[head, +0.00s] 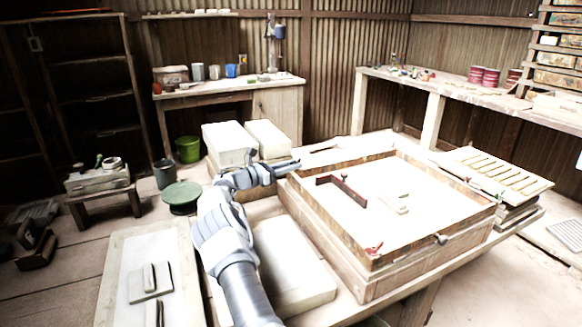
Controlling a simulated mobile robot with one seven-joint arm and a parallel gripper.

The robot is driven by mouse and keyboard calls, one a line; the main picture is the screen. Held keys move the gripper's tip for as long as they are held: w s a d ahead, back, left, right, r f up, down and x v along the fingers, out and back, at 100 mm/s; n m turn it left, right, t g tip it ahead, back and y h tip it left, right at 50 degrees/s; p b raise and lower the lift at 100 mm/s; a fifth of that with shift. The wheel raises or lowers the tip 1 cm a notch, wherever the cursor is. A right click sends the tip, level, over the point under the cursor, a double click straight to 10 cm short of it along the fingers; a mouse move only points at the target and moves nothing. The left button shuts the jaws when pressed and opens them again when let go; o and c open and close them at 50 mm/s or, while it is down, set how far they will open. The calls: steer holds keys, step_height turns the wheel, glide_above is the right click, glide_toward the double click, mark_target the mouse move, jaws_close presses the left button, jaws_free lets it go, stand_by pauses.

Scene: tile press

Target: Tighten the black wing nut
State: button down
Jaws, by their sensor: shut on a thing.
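A wooden frame (330,227) with a pale floor stands on the workbench at right of centre. My gripper (293,166) reaches in from the left to the frame's back left corner. It is shut on a small dark thing at that corner, which looks like the black wing nut (292,173). The jaws hide most of it, so its turn and tightness cannot be told. A red wing nut (374,248) sits at the frame's near corner, and a grey metal fitting (441,239) sits on its front side.
A dark red L-shaped bar (343,188) and small pale blocks (394,203) lie inside the frame. Pale blocks (228,142) stand behind my arm, and a large pale slab (297,270) lies to its right. A slatted rack (497,169) stands at the right.

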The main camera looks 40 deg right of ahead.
steer(key=c, duration=0.8)
jaws_free()
steer(key=shift+o, duration=0.2)
steer(key=w+a+p, duration=0.2)
steer(key=w+a, duration=0.1)
steer(key=a, duration=1.4)
steer(key=shift+w, duration=0.1)
